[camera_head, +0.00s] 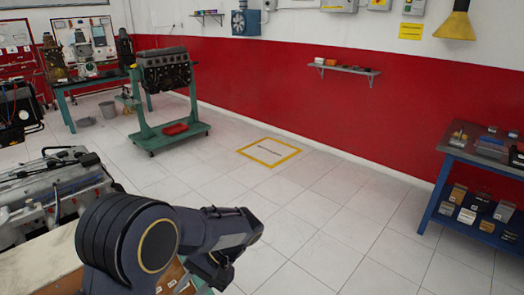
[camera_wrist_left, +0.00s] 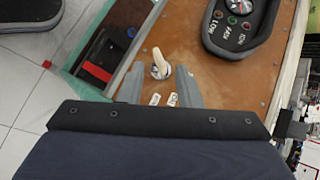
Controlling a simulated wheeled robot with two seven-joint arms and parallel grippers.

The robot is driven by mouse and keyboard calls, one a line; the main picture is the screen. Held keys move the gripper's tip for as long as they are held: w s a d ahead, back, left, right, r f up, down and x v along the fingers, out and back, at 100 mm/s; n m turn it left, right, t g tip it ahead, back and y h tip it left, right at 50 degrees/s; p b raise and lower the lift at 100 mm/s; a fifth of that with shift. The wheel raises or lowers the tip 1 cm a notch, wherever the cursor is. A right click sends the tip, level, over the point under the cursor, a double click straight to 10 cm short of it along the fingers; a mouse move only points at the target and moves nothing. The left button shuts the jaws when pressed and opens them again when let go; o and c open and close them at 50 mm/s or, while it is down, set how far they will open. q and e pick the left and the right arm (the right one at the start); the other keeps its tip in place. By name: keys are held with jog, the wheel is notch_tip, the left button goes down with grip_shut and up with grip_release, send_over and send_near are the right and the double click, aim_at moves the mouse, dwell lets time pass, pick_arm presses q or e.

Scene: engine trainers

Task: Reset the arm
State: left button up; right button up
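My left arm (camera_head: 215,235) reaches in from the bottom left of the head view, bent over the front edge of an engine trainer. My left gripper (camera_wrist_left: 158,75) shows in the left wrist view as two grey fingers spread apart. Between and just beyond the fingertips stands a pale toggle lever (camera_wrist_left: 159,62) on a brown panel (camera_wrist_left: 222,85). I cannot tell whether the fingers touch it; nothing is clamped between them. My right gripper is not in view.
A black gauge cluster (camera_wrist_left: 240,25) sits on the panel near the lever. An engine trainer (camera_head: 50,185) stands at the left. A green engine stand (camera_head: 165,135) and blue shelf table (camera_head: 478,190) stand farther off. The tiled floor (camera_head: 320,225) between is clear.

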pick_arm(q)
jog(key=s+r+n+t+h, duration=0.1)
jog(key=s+r+t+h, duration=0.3)
jog(key=s, duration=0.5)
jog(key=s+a+r+n+t+h, duration=0.1)
jog(key=s+r+t+h, duration=0.3)
jog(key=s, duration=0.5)
jog(key=shift+a+t+h, duration=0.25)
jog(key=shift+t+h, duration=0.85)
jog(key=shift+h, duration=0.7)
jog(key=shift+s, duration=0.1)
